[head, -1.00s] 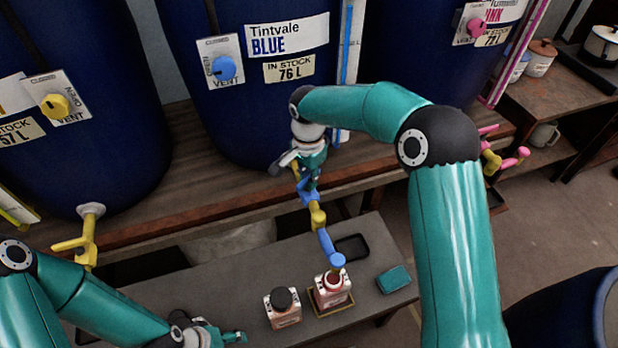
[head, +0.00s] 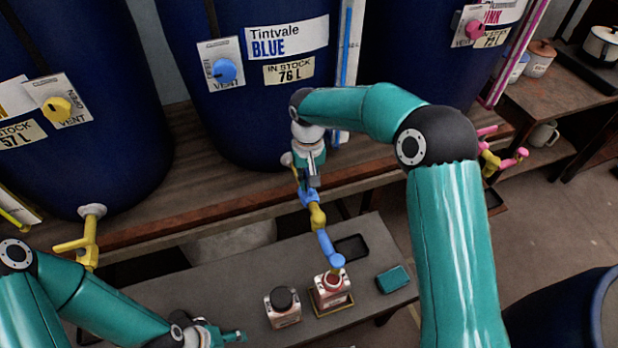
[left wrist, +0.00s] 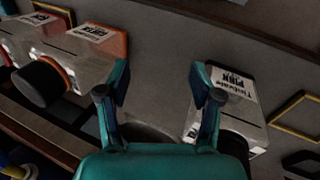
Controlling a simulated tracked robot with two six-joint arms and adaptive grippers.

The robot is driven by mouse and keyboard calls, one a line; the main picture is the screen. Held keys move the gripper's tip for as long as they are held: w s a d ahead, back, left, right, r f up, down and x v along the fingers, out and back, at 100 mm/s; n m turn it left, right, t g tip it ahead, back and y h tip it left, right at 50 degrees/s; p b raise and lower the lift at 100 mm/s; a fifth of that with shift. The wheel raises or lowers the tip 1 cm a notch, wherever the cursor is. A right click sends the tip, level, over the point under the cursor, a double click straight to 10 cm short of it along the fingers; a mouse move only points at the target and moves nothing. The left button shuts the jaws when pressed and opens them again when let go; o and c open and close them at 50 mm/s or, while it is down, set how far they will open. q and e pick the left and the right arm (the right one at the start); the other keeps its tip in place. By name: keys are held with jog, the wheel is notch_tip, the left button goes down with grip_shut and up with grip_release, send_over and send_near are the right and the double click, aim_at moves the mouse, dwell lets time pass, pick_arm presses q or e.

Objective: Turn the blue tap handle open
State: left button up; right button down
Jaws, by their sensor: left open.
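The blue tap (head: 308,198) sticks out below the blue vat (head: 245,120), with a yellow middle section and a blue spout (head: 328,246) pointing down. My right gripper (head: 311,184) is at the tap's upper end, over the handle, and largely hides it. I cannot tell whether its fingers are closed on the handle. An uncapped jar (head: 332,289) stands under the spout on a small yellow-edged tray (head: 320,312). My left gripper (head: 236,337) is low over the bench; in the left wrist view (left wrist: 160,82) it is open with nothing between its fingers.
A black-capped jar (head: 283,307) stands left of the open jar. A dark tray (head: 351,247) and a teal block (head: 393,279) lie on the grey bench (head: 190,290). A yellow tap (head: 88,237) is at left, a pink-handled one (head: 510,160) at right. The left wrist view shows several labelled jars.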

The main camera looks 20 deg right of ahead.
jog(key=shift+w+r+n, duration=0.1)
jog(key=shift+n, duration=0.7)
jog(key=c, duration=1.2)
grip_release()
jog(key=shift+o, duration=0.2)
notch_tip(320, 180, up, 12)
